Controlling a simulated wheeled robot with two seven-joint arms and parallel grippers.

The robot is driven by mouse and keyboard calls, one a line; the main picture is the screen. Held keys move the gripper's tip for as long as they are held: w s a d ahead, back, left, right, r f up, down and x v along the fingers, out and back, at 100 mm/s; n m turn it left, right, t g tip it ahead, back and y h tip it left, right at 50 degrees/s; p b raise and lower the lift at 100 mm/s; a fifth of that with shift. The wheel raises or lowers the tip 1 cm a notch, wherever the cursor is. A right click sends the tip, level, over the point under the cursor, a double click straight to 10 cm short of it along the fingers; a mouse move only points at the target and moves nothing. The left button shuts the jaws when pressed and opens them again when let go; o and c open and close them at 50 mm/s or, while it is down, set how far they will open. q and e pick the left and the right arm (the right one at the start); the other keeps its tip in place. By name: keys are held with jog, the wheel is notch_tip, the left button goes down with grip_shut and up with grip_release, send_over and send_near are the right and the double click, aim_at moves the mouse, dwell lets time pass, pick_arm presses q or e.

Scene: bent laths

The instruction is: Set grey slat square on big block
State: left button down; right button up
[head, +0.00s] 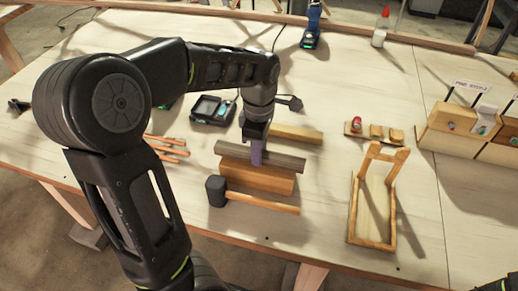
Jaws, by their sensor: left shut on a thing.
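The grey slat (285,160) is a long dark bar. My left gripper (257,157) is shut on it near its middle, from above. The slat lies over the back upper edge of the big block (258,180), a thick orange-brown wooden block, and runs nearly parallel to it. The slat's left end sticks out a little past the block's left end. I cannot tell whether the slat touches the block's top. The fingers hide the slat's middle. My right gripper is not in view; only a dark bit of my right arm shows at the bottom right corner.
A mallet (216,190) lies just in front of the block. A pale wooden bar (296,133) lies behind. Thin sticks (168,146) and a black charger (212,110) are to the left and back. A wooden frame (354,215) stands right. The table's front middle is clear.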

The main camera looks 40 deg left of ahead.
pick_arm(q)
jog(key=shift+f, duration=0.3)
jog(key=c, duration=1)
grip_release()
jog(key=shift+o, duration=0.2)
notch_tip(320, 180, up, 8)
jog(key=shift+f+b, duration=0.1)
jog(key=shift+b, duration=0.3)
